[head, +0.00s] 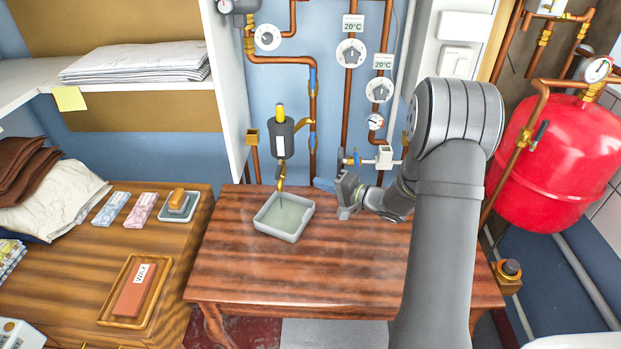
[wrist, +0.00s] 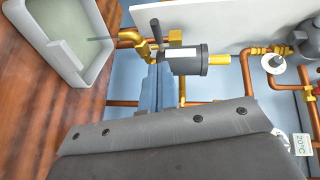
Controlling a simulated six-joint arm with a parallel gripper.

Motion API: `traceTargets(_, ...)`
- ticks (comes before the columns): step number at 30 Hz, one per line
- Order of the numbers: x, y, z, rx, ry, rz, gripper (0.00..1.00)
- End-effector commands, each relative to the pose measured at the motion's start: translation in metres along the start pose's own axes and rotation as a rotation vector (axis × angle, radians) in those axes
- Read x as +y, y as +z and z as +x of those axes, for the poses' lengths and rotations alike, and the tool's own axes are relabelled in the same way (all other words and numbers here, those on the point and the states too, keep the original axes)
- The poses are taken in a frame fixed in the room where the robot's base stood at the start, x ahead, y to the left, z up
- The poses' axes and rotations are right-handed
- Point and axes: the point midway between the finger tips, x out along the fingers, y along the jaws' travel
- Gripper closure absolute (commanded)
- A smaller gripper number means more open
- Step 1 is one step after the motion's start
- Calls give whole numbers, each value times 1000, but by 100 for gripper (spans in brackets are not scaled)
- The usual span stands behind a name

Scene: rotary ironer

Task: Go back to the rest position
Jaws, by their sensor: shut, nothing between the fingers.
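My gripper (head: 347,190) is at the end of my grey arm, low over the back of the wooden table (head: 265,325), right of the grey tray. Its fingers are shut with nothing between them. In the wrist view my gripper (wrist: 155,88) points toward the pipes, its dark body filling the bottom of the picture. The grey tray (head: 272,235) stands on the table under a dark cylinder with a yellow cap (head: 281,135). The tray also shows at the top left of the wrist view (wrist: 88,68). My gripper looks apart from the tray.
Copper pipes (head: 312,130) with dials run up the wall behind my gripper. A red tank (head: 550,165) stands at the right. A cabinet (head: 75,265) with a wax block, soap bars and folded cloth is at the left. The front tabletop is clear.

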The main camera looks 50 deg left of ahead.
Motion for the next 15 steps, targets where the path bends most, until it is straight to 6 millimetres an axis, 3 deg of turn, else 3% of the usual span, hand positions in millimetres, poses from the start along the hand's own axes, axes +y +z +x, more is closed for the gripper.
traceTargets(5,-1,3,-10,0,0,0,100)
traceTargets(15,0,3,-10,0,0,0,100)
